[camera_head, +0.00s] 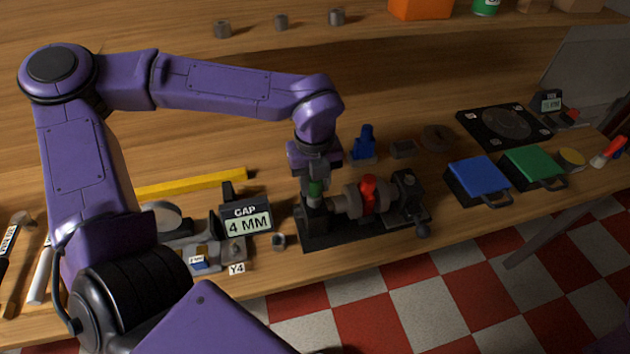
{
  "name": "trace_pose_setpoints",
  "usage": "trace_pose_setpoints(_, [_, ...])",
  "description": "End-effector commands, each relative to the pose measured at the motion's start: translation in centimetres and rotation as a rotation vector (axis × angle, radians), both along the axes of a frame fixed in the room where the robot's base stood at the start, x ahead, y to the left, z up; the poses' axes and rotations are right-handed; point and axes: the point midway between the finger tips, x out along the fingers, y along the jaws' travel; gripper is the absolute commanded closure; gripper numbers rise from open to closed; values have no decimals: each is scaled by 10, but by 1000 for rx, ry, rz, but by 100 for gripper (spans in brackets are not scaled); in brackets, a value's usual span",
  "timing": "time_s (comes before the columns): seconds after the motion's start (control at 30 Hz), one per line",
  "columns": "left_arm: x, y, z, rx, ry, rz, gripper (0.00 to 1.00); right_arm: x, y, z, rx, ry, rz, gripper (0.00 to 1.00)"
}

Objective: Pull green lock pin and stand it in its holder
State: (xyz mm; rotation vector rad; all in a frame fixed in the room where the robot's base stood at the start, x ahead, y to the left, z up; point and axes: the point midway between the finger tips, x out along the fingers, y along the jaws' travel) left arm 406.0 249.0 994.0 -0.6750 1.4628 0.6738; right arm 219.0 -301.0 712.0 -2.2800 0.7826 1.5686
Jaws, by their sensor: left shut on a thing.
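My left gripper (316,180) points straight down over the left end of the black rotor fixture (345,236). The pin stands upright above a grey post at that end of the fixture. Whether its lower end is inside the post cannot be told. The fixture also carries a grey rotor body with a red part (369,190) in its middle. I cannot make out for sure which thing is the pin's holder. My right gripper is not in view.
A gap display (246,218) reading 4 MM and a block labelled Y4 (237,268) stand left of the fixture. A small grey cylinder (279,241) lies between. A blue part (364,142) stands behind. Blue (478,174) and green (532,162) trays are at right.

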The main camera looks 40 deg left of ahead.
Motion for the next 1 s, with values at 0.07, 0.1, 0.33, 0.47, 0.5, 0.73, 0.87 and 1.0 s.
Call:
trace_pose_setpoints(0.07, [0, 0, 0, -1, 1, 0, 95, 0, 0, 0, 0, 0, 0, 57])
trace_pose_setpoints(0.1, [0, 0, 0, 0, 1, 0, 95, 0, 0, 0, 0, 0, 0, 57])
trace_pose_setpoints(0.33, [0, 0, 10, 0, 1, 0, 95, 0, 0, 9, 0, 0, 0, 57])
trace_pose_setpoints(0.47, [0, 0, 20, -1, 1, 0, 95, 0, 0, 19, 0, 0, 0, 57])
trace_pose_setpoints(0.5, [0, 0, 23, 0, 1, 0, 95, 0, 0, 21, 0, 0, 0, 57])
trace_pose_setpoints(0.73, [0, 0, 39, 0, 1, 1, 95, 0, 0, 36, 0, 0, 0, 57])
trace_pose_setpoints(0.87, [0, 0, 43, 0, 1, 1, 95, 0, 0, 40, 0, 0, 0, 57])
trace_pose_setpoints(1.0, [0, 0, 42, 0, 1, 1, 95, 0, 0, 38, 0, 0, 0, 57])
